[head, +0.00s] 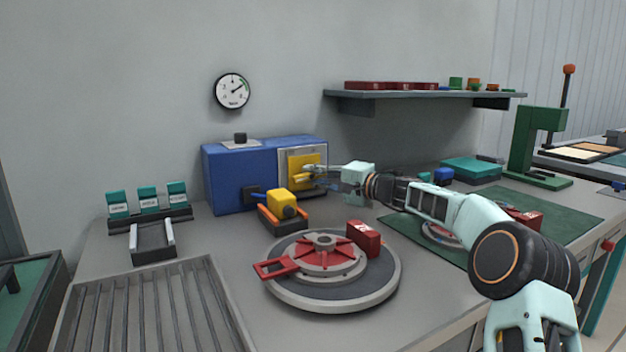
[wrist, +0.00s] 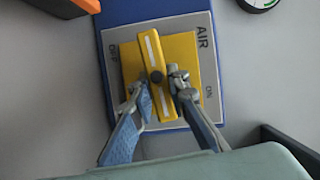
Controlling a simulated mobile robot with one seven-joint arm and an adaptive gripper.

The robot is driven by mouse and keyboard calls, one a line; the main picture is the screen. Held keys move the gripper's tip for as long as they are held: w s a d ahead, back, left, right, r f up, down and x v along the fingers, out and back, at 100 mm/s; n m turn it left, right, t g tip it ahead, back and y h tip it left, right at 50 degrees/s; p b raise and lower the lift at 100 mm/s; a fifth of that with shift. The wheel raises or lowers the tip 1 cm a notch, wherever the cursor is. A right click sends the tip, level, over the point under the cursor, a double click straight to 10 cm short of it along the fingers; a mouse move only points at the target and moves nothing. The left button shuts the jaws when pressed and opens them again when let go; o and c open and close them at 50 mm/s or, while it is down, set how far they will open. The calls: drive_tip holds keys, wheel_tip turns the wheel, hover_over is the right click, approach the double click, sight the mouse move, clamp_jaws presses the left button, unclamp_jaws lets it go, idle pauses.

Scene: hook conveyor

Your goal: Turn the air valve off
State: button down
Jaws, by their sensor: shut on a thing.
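The air valve is a yellow square (wrist: 195,50) on a grey plate, marked AIR, OFF and ON, on the side of a blue box (head: 235,185). Its yellow handle (wrist: 150,48) has a white stripe and a dark round pivot (wrist: 156,76). In the wrist view the handle stands near upright, slightly tilted, between OFF at left and ON at right. My gripper (wrist: 158,86) is shut on the handle, one finger on each side near the pivot. In the head view my gripper (head: 318,172) reaches the yellow valve panel (head: 296,168), and the handle is partly hidden.
A yellow and orange block (head: 283,205) sits just in front of the blue box. A round turntable (head: 330,300) with red parts lies nearer. A pressure gauge (head: 233,91) hangs on the wall, and a shelf (head: 420,95) is above right.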

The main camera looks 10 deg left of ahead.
drive_tip(key=shift+f+m, duration=0.1)
drive_tip(key=shift+m, duration=0.4)
drive_tip(key=c, duration=1.8)
unclamp_jaws()
drive_tip(key=shift+c, duration=0.2)
drive_tip(key=v, duration=1.2)
drive_tip(key=shift+f, duration=0.2)
